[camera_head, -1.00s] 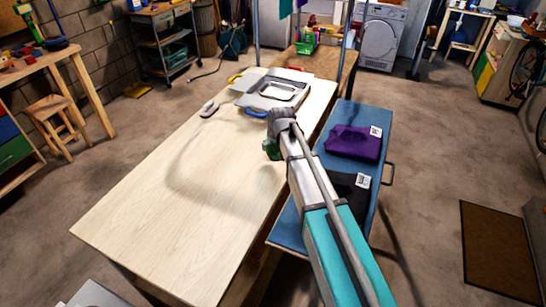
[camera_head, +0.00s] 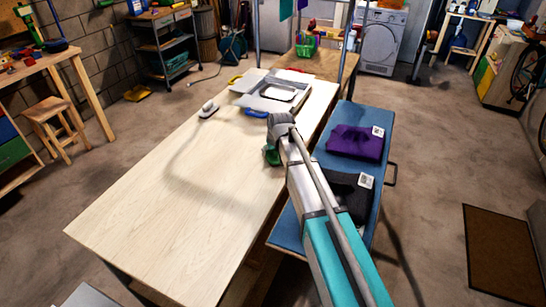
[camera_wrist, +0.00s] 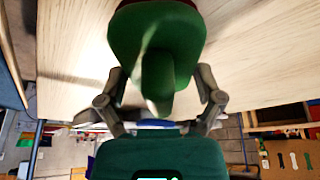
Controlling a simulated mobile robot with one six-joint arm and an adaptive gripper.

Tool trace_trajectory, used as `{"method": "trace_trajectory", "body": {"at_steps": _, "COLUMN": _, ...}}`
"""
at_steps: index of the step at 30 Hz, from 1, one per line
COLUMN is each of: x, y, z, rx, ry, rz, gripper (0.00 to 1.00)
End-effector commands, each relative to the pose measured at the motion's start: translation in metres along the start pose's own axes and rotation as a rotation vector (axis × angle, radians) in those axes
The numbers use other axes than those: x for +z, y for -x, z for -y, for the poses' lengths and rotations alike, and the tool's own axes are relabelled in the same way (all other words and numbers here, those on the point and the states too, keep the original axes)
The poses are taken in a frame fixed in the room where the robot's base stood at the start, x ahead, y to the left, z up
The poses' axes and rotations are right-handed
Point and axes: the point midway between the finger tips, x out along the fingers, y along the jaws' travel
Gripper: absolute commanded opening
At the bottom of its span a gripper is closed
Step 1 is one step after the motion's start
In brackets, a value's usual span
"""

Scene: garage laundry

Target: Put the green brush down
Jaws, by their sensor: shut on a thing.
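The green brush (camera_head: 271,156) shows partly in the head view, beside the end of my arm and over the right edge area of the pale wooden table (camera_head: 170,200). In the wrist view the green brush (camera_wrist: 155,45) fills the top middle, with its handle pointing toward my gripper (camera_wrist: 160,95). The fingers are shut on the brush from both sides. The pale tabletop (camera_wrist: 255,55) lies close behind it. I cannot tell whether the brush touches the tabletop. My arm hides part of the table's right edge.
A grey tray-like item (camera_head: 278,94) and a small white-and-grey tool (camera_head: 208,109) lie at the table's far end. A blue bench (camera_head: 345,115) on the right holds folded purple cloth (camera_head: 355,142) and black cloth (camera_head: 350,186). The table's near and left parts are clear.

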Motion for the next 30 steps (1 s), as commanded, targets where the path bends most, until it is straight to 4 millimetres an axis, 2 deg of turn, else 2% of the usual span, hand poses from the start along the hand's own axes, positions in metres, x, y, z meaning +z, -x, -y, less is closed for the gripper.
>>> {"method": "trace_trajectory", "body": {"at_steps": 2, "x": 0.0021, "y": -0.0053, "z": -0.0001, "rx": 0.000, "ry": 0.000, "rz": 0.000, "gripper": 0.47}}
{"method": "trace_trajectory", "body": {"at_steps": 18, "x": 0.0036, "y": -0.0088, "z": -0.0004, "rx": 0.000, "ry": 0.000, "rz": 0.000, "gripper": 0.47}}
{"method": "trace_trajectory", "body": {"at_steps": 19, "x": 0.0036, "y": -0.0086, "z": -0.0004, "rx": 0.000, "ry": 0.000, "rz": 0.000, "gripper": 0.87}}
{"method": "trace_trajectory", "body": {"at_steps": 21, "x": 0.0032, "y": -0.0077, "z": -0.0004, "rx": 0.000, "ry": 0.000, "rz": 0.000, "gripper": 1.00}}
{"method": "trace_trajectory", "body": {"at_steps": 30, "x": 0.0032, "y": -0.0077, "z": -0.0004, "rx": 0.000, "ry": 0.000, "rz": 0.000, "gripper": 1.00}}
